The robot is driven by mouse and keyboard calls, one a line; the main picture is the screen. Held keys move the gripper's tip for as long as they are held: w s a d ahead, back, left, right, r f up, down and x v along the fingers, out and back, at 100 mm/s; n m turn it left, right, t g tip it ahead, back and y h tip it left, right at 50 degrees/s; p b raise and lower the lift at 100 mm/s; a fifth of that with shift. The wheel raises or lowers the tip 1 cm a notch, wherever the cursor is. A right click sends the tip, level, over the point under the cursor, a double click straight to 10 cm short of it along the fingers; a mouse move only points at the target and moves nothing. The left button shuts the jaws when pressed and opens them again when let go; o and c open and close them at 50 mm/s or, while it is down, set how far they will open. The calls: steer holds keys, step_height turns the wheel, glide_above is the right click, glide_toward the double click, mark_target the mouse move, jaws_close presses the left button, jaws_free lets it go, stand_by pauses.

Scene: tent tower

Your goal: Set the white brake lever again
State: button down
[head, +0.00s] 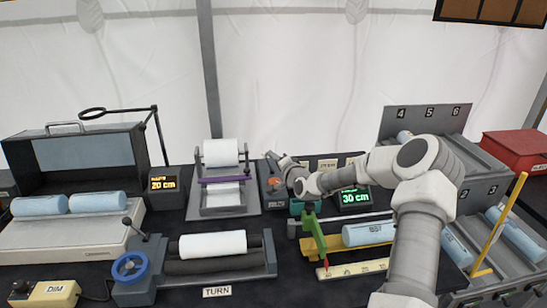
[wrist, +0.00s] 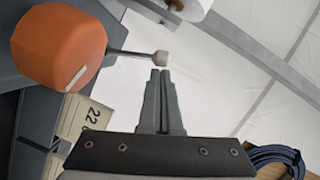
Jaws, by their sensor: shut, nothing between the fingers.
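In the wrist view a short grey lever with a pale, whitish knob (wrist: 160,58) sticks out beside a rounded orange part (wrist: 65,48). My gripper (wrist: 160,73) is shut and empty, its fingertips just below the knob in the picture; whether they touch it I cannot tell. In the head view my gripper (head: 272,157) is above a grey box with an orange part (head: 275,184), beside the white roll stand. The lever there is too small or hidden to make out.
The roll stand (head: 221,205) is close on the left of my gripper. A 30 cm display (head: 355,197) and a green arm (head: 314,238) are under and beside my arm. A blue cable coil (wrist: 275,160) shows in the wrist view.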

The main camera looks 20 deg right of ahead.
steer(key=shift+w+a+f+n+b, duration=0.3)
steer(key=shift+a+b, duration=0.2)
steer(key=shift+b, duration=0.15)
steer(key=shift+a+r+n+b, duration=0.1)
steer(key=shift+a+n+b, duration=0.4)
steer(key=shift+b, duration=0.2)
steer(key=shift+g, duration=0.3)
steer(key=shift+a, duration=0.2)
steer(key=shift+d, duration=0.1)
